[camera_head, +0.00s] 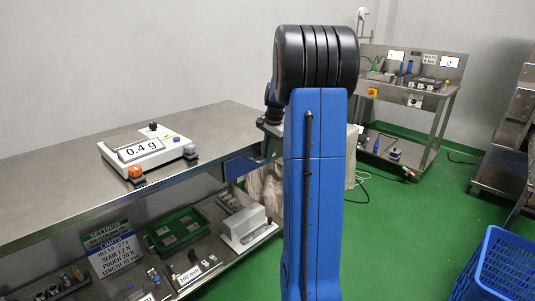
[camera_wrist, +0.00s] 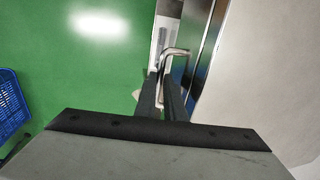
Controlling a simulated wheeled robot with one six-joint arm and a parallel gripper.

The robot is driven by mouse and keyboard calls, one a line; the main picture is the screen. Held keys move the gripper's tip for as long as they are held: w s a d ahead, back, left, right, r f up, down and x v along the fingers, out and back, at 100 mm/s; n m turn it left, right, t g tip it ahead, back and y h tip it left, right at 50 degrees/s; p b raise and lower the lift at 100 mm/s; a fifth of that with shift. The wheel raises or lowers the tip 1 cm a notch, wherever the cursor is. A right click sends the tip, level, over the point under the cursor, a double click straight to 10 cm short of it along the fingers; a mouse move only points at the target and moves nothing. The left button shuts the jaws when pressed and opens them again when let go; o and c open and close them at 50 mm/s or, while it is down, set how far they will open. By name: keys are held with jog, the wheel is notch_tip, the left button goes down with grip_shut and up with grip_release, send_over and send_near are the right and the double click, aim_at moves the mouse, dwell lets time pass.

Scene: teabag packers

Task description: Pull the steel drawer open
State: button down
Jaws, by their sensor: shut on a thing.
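The steel drawer (camera_head: 243,164) shows as a dark bluish front under the right end of the steel bench in the head view, partly hidden by my arm. In the wrist view its bent metal handle (camera_wrist: 176,51) lies at the tips of my gripper (camera_wrist: 163,75), beside a dark shiny panel. My gripper's two black fingers are shut on the handle. In the head view my blue arm hides the fingers and the handle. How far the drawer stands out from the bench cannot be told.
The bench (camera_head: 60,196) carries a scale (camera_head: 147,150) reading 0.4 g. A lower shelf holds a green tray (camera_head: 180,232) and other items. A steel workstation (camera_head: 408,95) stands behind, a blue basket (camera_head: 497,268) at lower right. Green floor (camera_head: 420,215) is open between.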

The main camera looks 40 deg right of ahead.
jog(key=s, duration=3.2)
jog(key=shift+s, duration=0.35)
jog(key=shift+r, duration=0.1)
jog(key=c, duration=1.8)
grip_release()
jog(key=shift+c, duration=0.2)
jog(key=s+r, duration=0.1)
jog(key=r, duration=0.7)
jog(key=s+r, duration=0.2)
jog(key=r, duration=0.7)
jog(key=shift+s, duration=0.25)
